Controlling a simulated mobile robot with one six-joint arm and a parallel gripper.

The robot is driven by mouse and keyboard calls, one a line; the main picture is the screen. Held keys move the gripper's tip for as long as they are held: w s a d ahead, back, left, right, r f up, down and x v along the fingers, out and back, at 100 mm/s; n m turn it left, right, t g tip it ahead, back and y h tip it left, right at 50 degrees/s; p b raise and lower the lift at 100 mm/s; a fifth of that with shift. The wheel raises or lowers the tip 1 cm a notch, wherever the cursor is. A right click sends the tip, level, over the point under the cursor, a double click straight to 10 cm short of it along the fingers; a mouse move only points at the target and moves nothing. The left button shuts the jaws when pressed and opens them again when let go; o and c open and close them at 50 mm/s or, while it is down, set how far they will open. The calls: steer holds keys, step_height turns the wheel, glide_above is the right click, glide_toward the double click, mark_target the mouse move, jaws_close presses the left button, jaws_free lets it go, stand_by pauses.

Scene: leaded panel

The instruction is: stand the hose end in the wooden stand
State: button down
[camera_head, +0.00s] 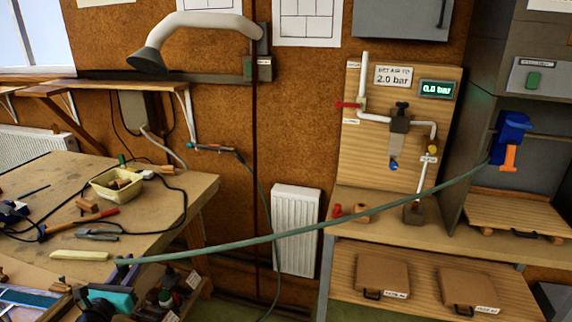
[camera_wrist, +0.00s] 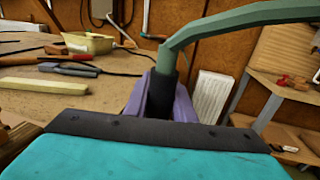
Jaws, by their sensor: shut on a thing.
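My gripper (camera_head: 120,268) is at the lower left of the head view, by the near edge of the workbench. It is shut on the dark hose end (camera_wrist: 166,64), which stands roughly upright in the wrist view beside a purple finger. The green hose (camera_head: 290,233) bends over from the hose end and runs right to the blue and orange holder (camera_head: 510,140) on the grey cabinet. The lower part of the hose end is hidden by my gripper. A small wooden block (camera_head: 362,210) sits on the right-hand shelf; I cannot tell whether it is the wooden stand.
The workbench (camera_head: 195,190) carries a yellow tray (camera_head: 117,186), pliers (camera_head: 98,235), cables and other tools. A white radiator (camera_head: 296,230) is on the wall. The shelf unit (camera_head: 385,225) stands right, below a wooden pipe board (camera_head: 370,160). The hose spans the gap between.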

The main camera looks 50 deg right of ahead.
steer(key=s+d+r+m+g+h+p, duration=0.1)
steer(key=s+d+r+g, duration=0.15)
steer(key=d, duration=1.25)
steer(key=s+d+r+m+g+h, duration=0.1)
steer(key=s+d+m+g, duration=0.15)
steer(key=d, duration=1.25)
steer(key=s+d+r+m+g+p, duration=0.1)
steer(key=s+d+r, duration=0.15)
steer(key=d, duration=1.15)
steer(key=s+d+r+m+g+p, duration=0.1)
steer(key=s+d+r+g, duration=0.1)
steer(key=s+d, duration=1.3)
steer(key=s+d+r+m+g+h+p, duration=0.1)
steer(key=s+d+r+m+g, duration=0.1)
steer(key=s+d, duration=1.3)
steer(key=shift+s+d+r+g, duration=0.15)
steer(key=shift+s+r+g, duration=0.75)
steer(key=shift+s, duration=0.15)
steer(key=shift+f, duration=0.15)
steer(key=shift+f+b, duration=2.55)
steer(key=shift+f, duration=0.25)
steer(key=shift+f+b, duration=0.85)
steer(key=shift+b, duration=0.1)
